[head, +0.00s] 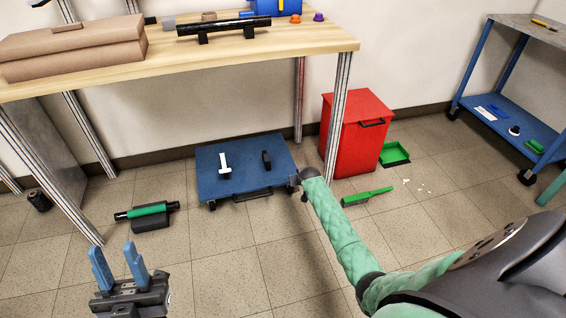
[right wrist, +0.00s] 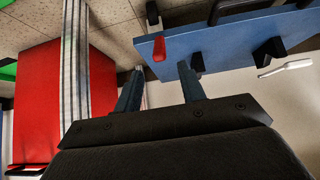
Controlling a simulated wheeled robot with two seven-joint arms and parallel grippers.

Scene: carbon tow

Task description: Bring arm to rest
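My right arm (head: 338,225), in a green padded sleeve, reaches from the lower right toward the blue wheeled platform (head: 215,190). It ends in a dark joint near the platform's right corner; its fingers cannot be made out in the head view. In the right wrist view my right gripper (right wrist: 160,70) has its two blue fingers apart with nothing between them. The platform's blue board (right wrist: 225,42) and a red piece (right wrist: 158,47) at its edge lie beyond the fingertips. My left gripper (head: 112,248) is at the lower left, fingers upright, open and empty, above the floor.
A wooden workbench (head: 240,52) with metal legs crosses the upper left. A red bin (head: 350,140) stands beside its right leg, with a green dustpan (head: 394,153) and green brush (head: 367,197) nearby. A blue cart (head: 530,130) stands far right.

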